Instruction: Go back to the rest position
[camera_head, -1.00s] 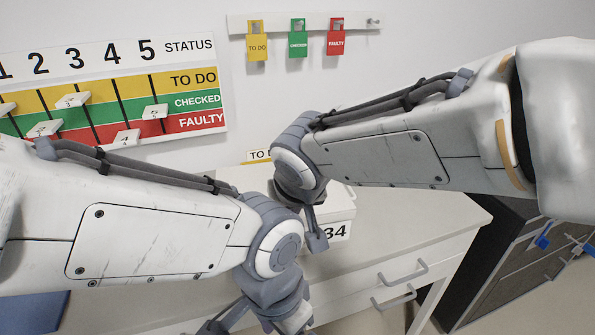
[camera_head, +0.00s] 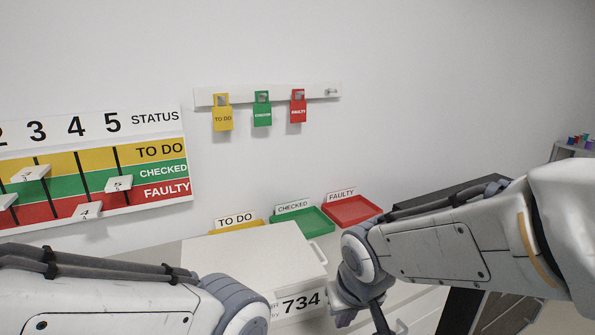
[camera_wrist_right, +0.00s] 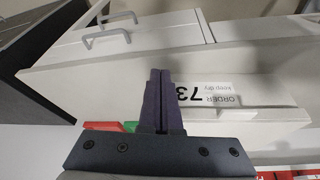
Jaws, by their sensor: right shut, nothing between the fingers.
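My right gripper (camera_wrist_right: 159,85) is shut and empty in the right wrist view, its fingers together in front of a white box with an order label (camera_wrist_right: 210,95). In the head view my right arm comes in from the right, and its wrist hangs beside the white box (camera_head: 250,260) with the label 734 (camera_head: 301,302). I cannot tell whether the right gripper touches the box. My left arm crosses the lower left of the head view; its gripper is below the frame.
Yellow (camera_head: 236,228), green (camera_head: 302,222) and red (camera_head: 352,211) trays stand behind the box. A status board (camera_head: 90,170) with white tags hangs on the wall. Three coloured tags hang on a rail (camera_head: 268,94). Drawer handles (camera_wrist_right: 108,39) show in the right wrist view.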

